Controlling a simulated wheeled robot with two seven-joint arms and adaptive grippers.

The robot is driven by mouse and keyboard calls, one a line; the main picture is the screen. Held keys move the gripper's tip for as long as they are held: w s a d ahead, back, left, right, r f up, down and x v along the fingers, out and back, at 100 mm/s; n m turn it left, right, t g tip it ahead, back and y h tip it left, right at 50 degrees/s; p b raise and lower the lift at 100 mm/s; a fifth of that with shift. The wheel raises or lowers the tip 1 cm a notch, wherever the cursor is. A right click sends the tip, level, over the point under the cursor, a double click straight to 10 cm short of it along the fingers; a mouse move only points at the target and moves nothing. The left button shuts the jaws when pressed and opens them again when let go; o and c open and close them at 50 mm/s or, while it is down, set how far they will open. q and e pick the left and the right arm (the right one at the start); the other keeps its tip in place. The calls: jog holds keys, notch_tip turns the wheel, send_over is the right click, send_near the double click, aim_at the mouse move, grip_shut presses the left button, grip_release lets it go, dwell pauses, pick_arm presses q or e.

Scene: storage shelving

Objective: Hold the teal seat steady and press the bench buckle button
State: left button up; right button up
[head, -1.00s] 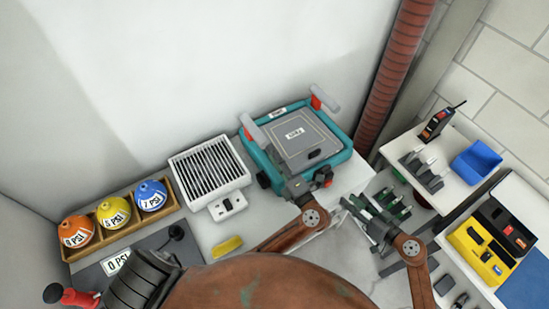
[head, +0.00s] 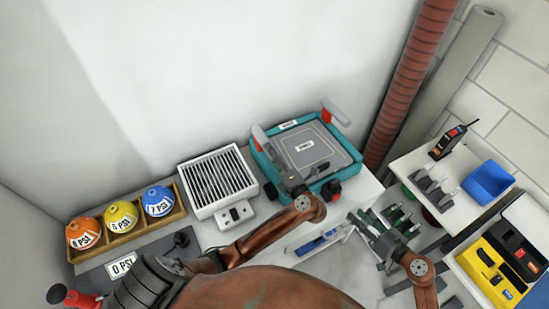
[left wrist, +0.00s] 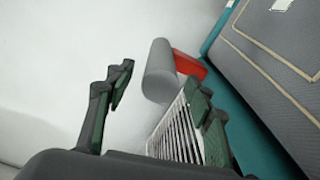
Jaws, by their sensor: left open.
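The teal seat (head: 258,160) with its grey pad (head: 318,140) sits on a white bench top. It also shows at the right of the left wrist view (left wrist: 262,140). A dark buckle (head: 331,190) is at its front right; its button is too small to make out. Two grey rollers on red supports stand at the seat's corners. My left gripper (head: 292,181) is over the seat's front left part in the head view. In the left wrist view its fingers are apart, with a roller (left wrist: 160,70) beyond them. My right gripper (head: 374,236) is right of the bench, away from the seat; its jaws are unclear.
A white grille heater (head: 218,180) stands left of the seat. A wooden tray (head: 180,210) holds orange, yellow and blue spheres. At the right are a white shelf with a blue bin (head: 488,184), a yellow case (head: 478,262) and a red pipe (head: 413,75).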

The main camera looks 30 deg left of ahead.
pick_arm(q)
jog(key=shift+c, duration=0.2)
grip_shut()
dwell(0.4)
dwell(0.3)
